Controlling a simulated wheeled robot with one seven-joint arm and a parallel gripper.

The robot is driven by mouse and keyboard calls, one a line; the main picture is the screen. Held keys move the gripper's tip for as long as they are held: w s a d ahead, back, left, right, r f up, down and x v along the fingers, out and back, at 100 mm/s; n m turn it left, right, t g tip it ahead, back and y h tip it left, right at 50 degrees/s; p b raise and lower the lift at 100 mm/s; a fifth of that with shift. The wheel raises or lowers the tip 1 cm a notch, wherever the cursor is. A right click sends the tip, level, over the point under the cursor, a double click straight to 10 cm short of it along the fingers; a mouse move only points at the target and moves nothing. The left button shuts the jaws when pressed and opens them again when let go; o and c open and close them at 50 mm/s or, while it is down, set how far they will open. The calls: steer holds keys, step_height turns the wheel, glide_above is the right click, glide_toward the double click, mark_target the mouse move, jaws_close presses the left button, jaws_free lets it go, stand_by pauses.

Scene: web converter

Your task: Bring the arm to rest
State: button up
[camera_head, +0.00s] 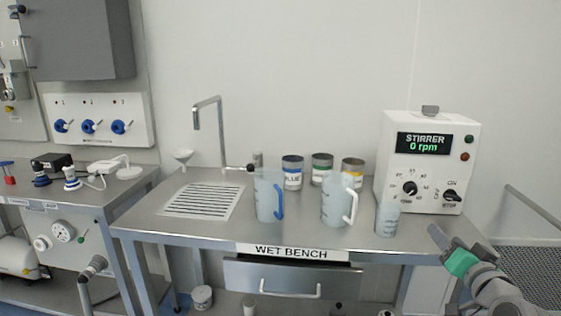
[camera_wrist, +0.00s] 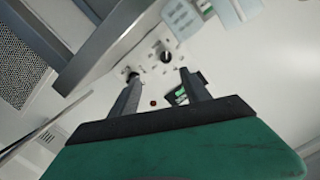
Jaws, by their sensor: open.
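My gripper (camera_head: 441,240) is at the lower right in the head view, just off the right end of the wet bench (camera_head: 225,234). Its grey fingers and green body point up and to the left. In the wrist view my gripper (camera_wrist: 157,85) shows two dark fingers set apart with nothing between them. The stirrer box (camera_wrist: 150,62) appears beyond the fingers there, apart from them. In the head view the white stirrer box (camera_head: 428,160) stands at the bench's right end and its display reads 0 rpm.
On the bench are a blue-handled jug (camera_head: 267,196), a white-handled jug (camera_head: 336,201), a small beaker (camera_head: 387,219), three cans (camera_head: 321,170) and a tap (camera_head: 221,140). A second bench (camera_head: 90,195) stands at left. A railing (camera_head: 535,212) and dark mesh (camera_head: 530,270) lie at right.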

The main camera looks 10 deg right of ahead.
steer(key=w+a+f+n+g+y+p, duration=0.1)
steer(key=a+n+g+y+p, duration=0.2)
steer(key=a, duration=0.7)
steer(key=w+a+f+n+g+y+p, duration=0.15)
steer(key=a+g+p, duration=0.35)
steer(key=a, duration=0.5)
steer(key=s+a+n+g+p, duration=0.4)
steer(key=s+a+p, duration=0.4)
steer(key=s+a, duration=0.3)
steer(key=s+g, duration=0.1)
steer(key=s, duration=0.2)
steer(key=shift+h, duration=0.35)
